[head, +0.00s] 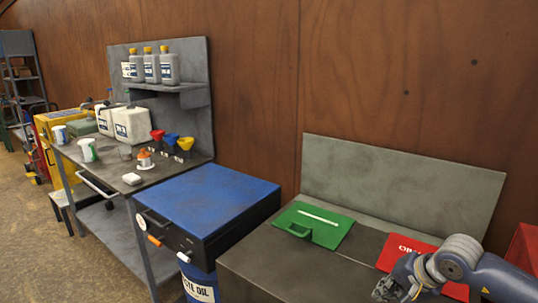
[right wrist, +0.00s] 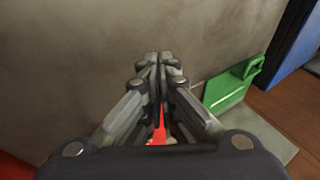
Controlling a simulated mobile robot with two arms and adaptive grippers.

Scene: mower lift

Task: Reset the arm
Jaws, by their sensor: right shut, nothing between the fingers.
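My right arm (head: 465,262) comes in from the right edge of the head view, over the grey bench at the bottom right. My right gripper (head: 385,291) hangs low at the bottom edge there, partly cut off by the frame. In the right wrist view the gripper (right wrist: 158,57) shows its fingertips together, with nothing held. A thin red strip shows through the gap behind the fingertips; I cannot tell what it belongs to. My left gripper is in neither view.
A green flat item with a handle (head: 313,225) and a red one (head: 408,250) lie on the grey bench (head: 262,254). A blue-topped cabinet (head: 211,200) stands left of it. Further left, a workbench holds jugs, funnels and cups. The bench's backboard (head: 400,186) stands behind.

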